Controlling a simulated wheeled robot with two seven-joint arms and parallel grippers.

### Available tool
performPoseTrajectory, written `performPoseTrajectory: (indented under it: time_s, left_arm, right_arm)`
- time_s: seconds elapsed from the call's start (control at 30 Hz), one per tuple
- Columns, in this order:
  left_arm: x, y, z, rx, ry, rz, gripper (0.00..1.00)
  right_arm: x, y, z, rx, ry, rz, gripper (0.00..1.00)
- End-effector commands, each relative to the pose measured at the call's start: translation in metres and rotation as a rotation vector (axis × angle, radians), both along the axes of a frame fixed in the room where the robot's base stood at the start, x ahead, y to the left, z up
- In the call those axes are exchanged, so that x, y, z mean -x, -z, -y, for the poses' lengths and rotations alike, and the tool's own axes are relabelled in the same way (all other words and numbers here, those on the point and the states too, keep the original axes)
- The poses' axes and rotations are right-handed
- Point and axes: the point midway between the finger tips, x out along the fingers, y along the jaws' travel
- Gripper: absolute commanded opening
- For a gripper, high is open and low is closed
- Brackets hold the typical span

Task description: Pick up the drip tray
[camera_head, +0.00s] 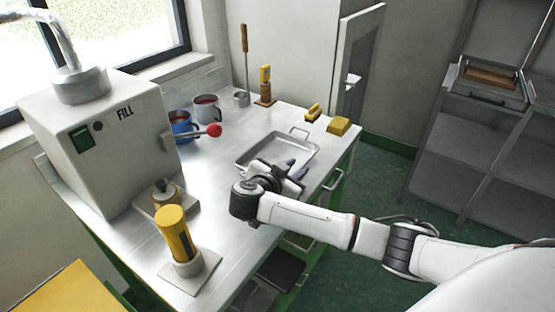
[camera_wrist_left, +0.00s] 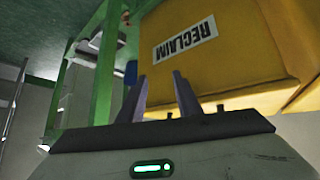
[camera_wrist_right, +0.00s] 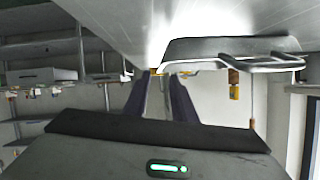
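The drip tray (camera_head: 247,160) is a shallow metal tray lying on the steel bench in the head view. A wire handle stands at its far end; its near end is partly hidden by my right gripper (camera_head: 296,168). That gripper is low at the tray's near right side, its two purple fingers apart. In the right wrist view the tray (camera_wrist_right: 215,47) and a wire handle (camera_wrist_right: 262,62) show just beyond and right of the open fingers (camera_wrist_right: 161,74). I see nothing held; contact is unclear. My left gripper (camera_wrist_left: 159,76) is open and empty, facing a yellow box.
A FILL machine (camera_head: 110,145) with a red-knobbed lever stands left. Two mugs (camera_head: 183,124), a yellow cylinder on a stand (camera_head: 176,235) and yellow blocks (camera_head: 338,126) are on the bench. The yellow RECLAIM box (camera_wrist_left: 235,70) fills much of the left wrist view. Shelves (camera_head: 465,150) stand right.

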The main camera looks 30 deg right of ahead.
Motion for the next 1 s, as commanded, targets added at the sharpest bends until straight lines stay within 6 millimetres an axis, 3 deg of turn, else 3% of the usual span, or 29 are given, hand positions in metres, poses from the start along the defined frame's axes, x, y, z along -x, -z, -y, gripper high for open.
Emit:
performPoseTrajectory:
  time_s: [0.33,0.63,0.8,1.0]
  left_arm:
    - [-0.001,-0.004,0.001,0.0,0.001,0.001,0.31]
    - [-0.005,-0.007,0.001,0.001,0.002,0.011,0.31]
    - [-0.006,-0.007,0.001,0.001,0.001,0.013,0.31]
    - [-0.006,-0.007,0.001,0.001,0.001,0.013,0.31]
  right_arm:
    - [-0.02,0.021,0.036,0.002,0.0,0.001,0.24]
    - [-0.022,0.024,0.039,-0.001,0.0,0.002,0.24]
    - [-0.022,0.024,0.039,-0.002,0.0,0.002,0.0]
    - [-0.022,0.023,0.039,-0.001,0.0,0.005,0.0]
